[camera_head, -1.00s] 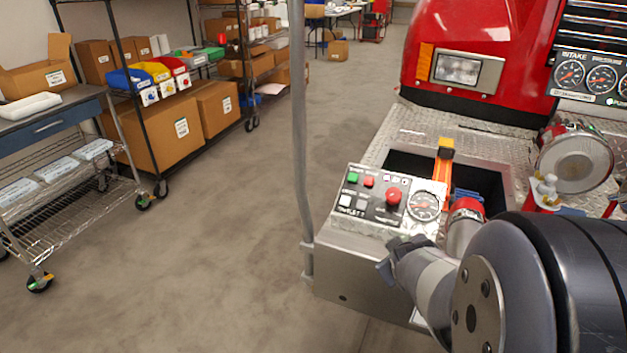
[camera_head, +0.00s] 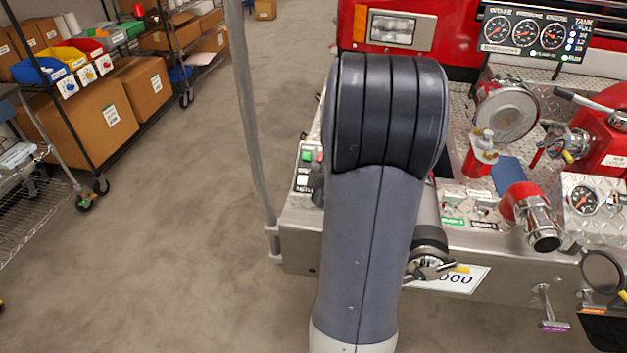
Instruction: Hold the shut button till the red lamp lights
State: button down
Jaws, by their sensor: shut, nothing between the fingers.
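The control panel (camera_head: 293,190) stands on the truck's metal rear step, mostly hidden behind my arm. The labels are too small to read, so I cannot tell which is the shut button. A small dark part of my gripper (camera_head: 317,184) shows at the arm's left edge, shut and empty, over the panel just right of the white button. Whether it touches a button is hidden. The panel's lamps are hidden too.
A grey upright pole (camera_head: 250,120) stands left of the panel. Right of my arm are a red elbow pipe (camera_head: 520,200) with a chrome end, a large round chrome cap (camera_head: 506,112) and a gauge (camera_head: 583,200). Shelves with cardboard boxes (camera_head: 85,120) are far left; the floor between is clear.

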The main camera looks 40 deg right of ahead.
jog(key=shift+f, duration=0.1)
jog(key=w+d+f+b, duration=0.3)
jog(key=f+b, duration=0.2)
jog(key=f, duration=0.2)
jog(key=shift+d+f, duration=0.2)
jog(key=shift+d, duration=0.05)
jog(key=shift+b, duration=0.3)
dwell(1.7)
jog(key=shift+w+d+f+b, duration=0.1)
jog(key=shift+d+f+b, duration=0.05)
jog(key=shift+f+b, duration=0.25)
jog(key=shift+w+d+f+b, duration=0.2)
jog(key=shift+f+b, duration=0.2)
jog(key=shift+b, duration=0.15)
dwell(0.6)
jog(key=shift+r, duration=0.1)
dwell(2.7)
jog(key=shift+s+a+r+p, duration=0.2)
jog(key=shift+r, duration=0.2)
jog(key=shift+s+a+r+p, duration=0.15)
jog(key=shift+r+p, duration=0.05)
jog(key=shift+r, duration=0.15)
